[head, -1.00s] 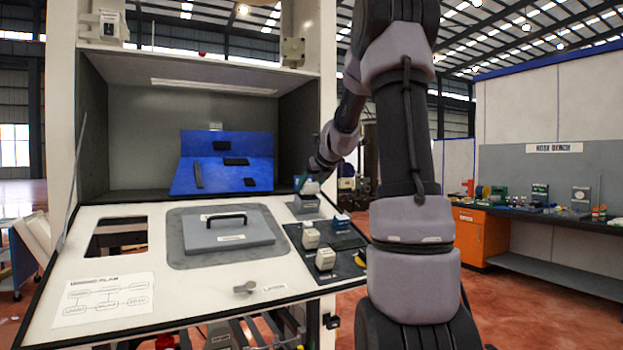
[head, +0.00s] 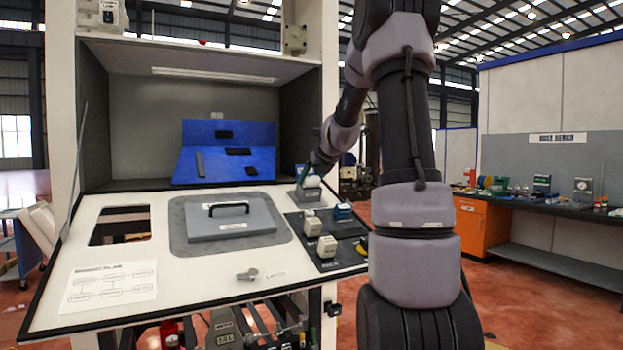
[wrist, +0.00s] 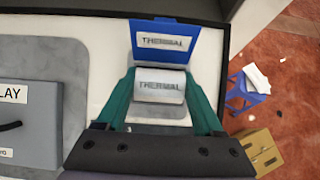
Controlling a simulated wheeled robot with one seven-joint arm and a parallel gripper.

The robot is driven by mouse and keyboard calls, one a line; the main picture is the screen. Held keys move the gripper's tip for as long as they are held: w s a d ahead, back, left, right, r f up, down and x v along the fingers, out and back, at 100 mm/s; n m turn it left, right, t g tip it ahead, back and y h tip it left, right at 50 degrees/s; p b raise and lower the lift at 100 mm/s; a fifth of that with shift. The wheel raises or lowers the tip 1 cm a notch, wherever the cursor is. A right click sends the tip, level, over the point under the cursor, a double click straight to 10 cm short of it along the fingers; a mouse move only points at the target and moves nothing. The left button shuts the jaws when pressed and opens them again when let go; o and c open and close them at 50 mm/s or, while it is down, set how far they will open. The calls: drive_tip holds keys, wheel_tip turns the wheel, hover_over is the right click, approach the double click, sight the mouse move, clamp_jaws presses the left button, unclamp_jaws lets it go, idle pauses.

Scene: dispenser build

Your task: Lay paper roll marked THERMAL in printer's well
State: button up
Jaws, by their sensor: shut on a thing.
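The white paper roll marked THERMAL (wrist: 160,86) is between the teal fingers of my gripper (wrist: 160,78) in the wrist view, and the gripper is shut on it. The roll also shows as a small white shape in the head view (head: 312,181). The printer's raised blue lid (wrist: 166,40), with its own THERMAL label, stands just beyond the roll. Part of the printer's grey body (head: 308,196) shows below the roll in the head view. The roll hides the well, so I cannot tell whether it rests inside or hangs just above.
White blocks (head: 312,227) (head: 327,246) and a blue-topped one (head: 342,212) sit on the dark pad nearer the front. A grey handled cover (head: 230,220) lies left of the printer. A blue sloped panel (head: 222,165) stands behind. The panel's right edge is close.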

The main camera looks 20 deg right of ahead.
drive_tip(key=shift+f, duration=0.15)
drive_tip(key=o, duration=1.5)
drive_tip(key=shift+o, duration=0.3)
drive_tip(key=shift+f, duration=0.1)
drive_tip(key=shift+w+r, duration=0.1)
drive_tip(key=shift+r, duration=3.55)
